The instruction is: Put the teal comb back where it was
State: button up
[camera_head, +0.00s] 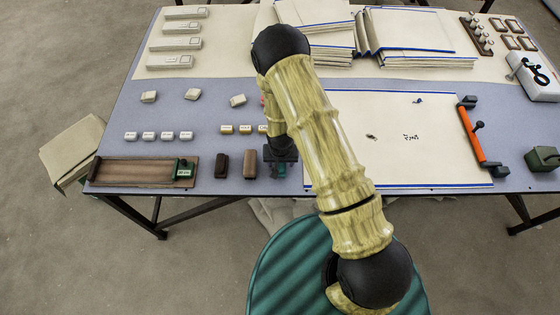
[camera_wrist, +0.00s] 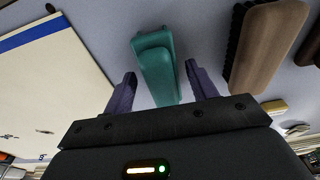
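The teal comb (camera_wrist: 157,68) looks like a short block-shaped piece with a wider far end in the wrist view. It lies on the grey table top, and in the head view only a small teal bit (camera_head: 281,169) shows beneath my gripper (camera_head: 281,155). In the wrist view my gripper (camera_wrist: 160,76) is open, with one dark finger on each side of the comb's near part. Grey table shows between each finger and the comb, so they look apart. The height of the fingertips above the table is hard to tell.
Brown brushes (camera_head: 249,164) lie just left of my gripper in the head view. A wooden tray (camera_head: 130,172) with a green piece (camera_head: 183,170) sits further left. A large white blue-edged sheet (camera_head: 440,150) covers the table to the right. Small labelled blocks (camera_head: 167,136) stand behind the tray.

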aim_at(281, 165)
jog(key=shift+r, duration=0.15)
notch_tip(281, 165, up, 12)
jog(key=s+b, duration=0.1)
jog(key=shift+s+b, duration=0.35)
jog(key=shift+s, duration=0.05)
dwell(0.3)
dwell(0.6)
jog(key=s+d+r, duration=0.5)
jog(key=d+r, duration=0.1)
jog(key=r, duration=0.3)
jog(key=s+d+r, duration=0.5)
jog(key=d+r, duration=0.2)
jog(key=r, duration=0.2)
jog(key=shift+s+d+r+t, duration=0.15)
jog(key=shift+s+r+t, duration=0.15)
jog(key=shift+t, duration=0.1)
